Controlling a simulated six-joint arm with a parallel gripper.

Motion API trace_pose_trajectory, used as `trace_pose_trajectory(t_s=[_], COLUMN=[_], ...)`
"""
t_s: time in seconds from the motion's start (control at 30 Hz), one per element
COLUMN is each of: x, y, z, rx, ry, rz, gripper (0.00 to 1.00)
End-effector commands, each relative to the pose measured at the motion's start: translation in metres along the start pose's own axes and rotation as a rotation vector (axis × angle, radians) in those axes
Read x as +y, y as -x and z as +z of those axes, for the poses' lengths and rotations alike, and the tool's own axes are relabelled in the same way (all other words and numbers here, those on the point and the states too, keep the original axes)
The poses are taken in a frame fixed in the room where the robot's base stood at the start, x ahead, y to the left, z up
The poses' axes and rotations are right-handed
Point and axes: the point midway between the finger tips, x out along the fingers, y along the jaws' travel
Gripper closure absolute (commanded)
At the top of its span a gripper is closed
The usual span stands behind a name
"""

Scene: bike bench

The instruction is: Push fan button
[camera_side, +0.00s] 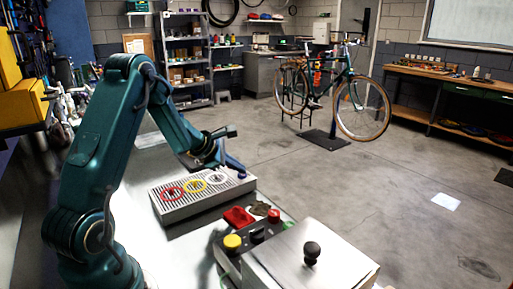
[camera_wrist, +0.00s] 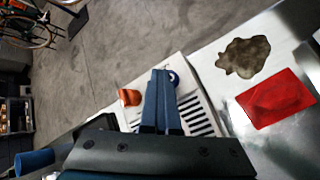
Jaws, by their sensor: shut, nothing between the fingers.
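A grated box (camera_side: 178,212) with a slatted top stands on the bench, with red, yellow and white rings lying on it. A small round dark blue button (camera_side: 241,175) sits at its right end and looks like the fan button; no label is readable. In the wrist view the button (camera_wrist: 174,77) shows just right of the fingertips, partly hidden by them. My gripper (camera_side: 240,166) is shut and empty, fingers pointing down at that end of the box. In the wrist view the gripper (camera_wrist: 160,73) shows closed blue fingers; I cannot tell whether they touch the button.
A red cloth (camera_side: 238,217) and a brown rag (camera_side: 263,209) lie beside the box. An orange piece (camera_wrist: 130,97) shows left of my fingers.

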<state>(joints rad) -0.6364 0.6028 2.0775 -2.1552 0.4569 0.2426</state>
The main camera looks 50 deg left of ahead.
Motion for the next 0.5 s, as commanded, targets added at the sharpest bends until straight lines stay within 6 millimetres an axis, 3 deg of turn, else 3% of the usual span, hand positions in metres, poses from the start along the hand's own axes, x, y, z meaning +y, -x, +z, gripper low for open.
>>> trace_pose_trajectory(t_s=[0.5], x=[0.0033], y=[0.0063], z=[0.0031], rx=[0.003], ry=[0.001], rz=[-0.002], gripper=[1.0])
